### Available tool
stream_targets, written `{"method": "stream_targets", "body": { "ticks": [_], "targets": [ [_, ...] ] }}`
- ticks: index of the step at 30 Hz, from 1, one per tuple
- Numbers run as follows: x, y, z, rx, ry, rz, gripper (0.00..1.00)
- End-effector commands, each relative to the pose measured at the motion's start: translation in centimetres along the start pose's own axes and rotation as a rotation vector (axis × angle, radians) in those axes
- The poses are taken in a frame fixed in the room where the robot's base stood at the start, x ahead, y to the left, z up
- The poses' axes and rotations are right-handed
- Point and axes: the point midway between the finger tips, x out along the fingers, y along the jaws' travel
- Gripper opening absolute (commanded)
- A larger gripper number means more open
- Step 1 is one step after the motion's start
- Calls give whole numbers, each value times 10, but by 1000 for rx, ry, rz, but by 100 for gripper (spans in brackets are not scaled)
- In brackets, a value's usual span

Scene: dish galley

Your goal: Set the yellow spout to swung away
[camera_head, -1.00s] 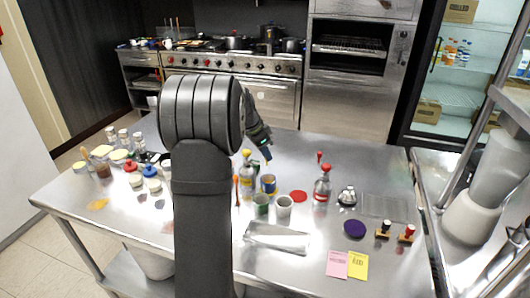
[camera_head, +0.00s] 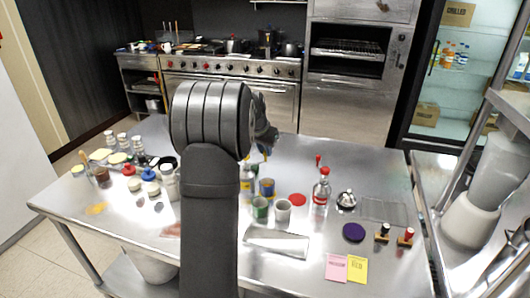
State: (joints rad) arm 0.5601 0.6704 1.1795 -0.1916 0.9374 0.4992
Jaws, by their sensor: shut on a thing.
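A clear bottle with a yellow band (camera_head: 246,178) stands on the steel table just right of my arm. Its upper part, where the yellow spout was seen earlier, is mostly hidden behind my arm and wrist. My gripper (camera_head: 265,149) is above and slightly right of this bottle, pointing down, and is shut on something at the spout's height. This seems to be the yellow spout, but its direction cannot be made out. A similar bottle with a red spout (camera_head: 321,186) stands upright to the right.
A blue-and-yellow can (camera_head: 267,188), a green cup (camera_head: 260,208) and a pale cup (camera_head: 283,210) stand close in front. A metal tray (camera_head: 276,242) lies nearer. Jars and shakers crowd the left. A purple disc (camera_head: 353,232) and stamps are at right.

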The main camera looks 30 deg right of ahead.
Motion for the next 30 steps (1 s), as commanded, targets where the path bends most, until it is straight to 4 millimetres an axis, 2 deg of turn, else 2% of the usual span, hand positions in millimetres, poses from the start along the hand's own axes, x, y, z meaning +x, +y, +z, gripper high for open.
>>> {"method": "stream_targets", "body": {
  "ticks": [15,30],
  "targets": [
    [6,-23,-17,-381,2,-160,0],
    [7,-31,-19,-509,2,-211,0]
  ]
}}
